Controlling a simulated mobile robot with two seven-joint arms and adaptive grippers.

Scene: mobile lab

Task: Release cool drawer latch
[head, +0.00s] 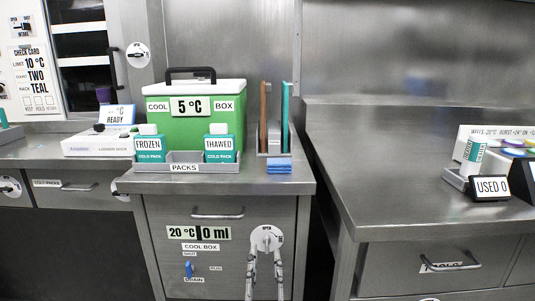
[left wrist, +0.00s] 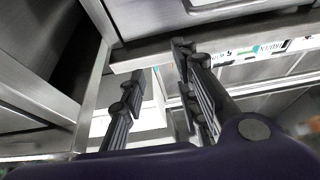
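The drawer front (head: 225,270) under the middle counter has a bar handle (head: 217,214) and a "COOL BOX" label. A round white latch dial (head: 267,238), marked OPEN at the top, sits at its right side; its exact setting is too small to tell. My left gripper (head: 266,254) reaches up from below, its fingertips apart at the dial's lower edge. Contact with the latch cannot be told. In the left wrist view the two fingers (left wrist: 157,70) are spread, with no thing seen held between them. My right gripper is not in view.
A blue drain lever (head: 188,269) is on the drawer front, left of the gripper. Above stand a green cool box (head: 200,118) and a packs tray (head: 190,167). The right counter (head: 400,180) juts forward beside a dark gap. Another latched drawer (head: 75,192) is at left.

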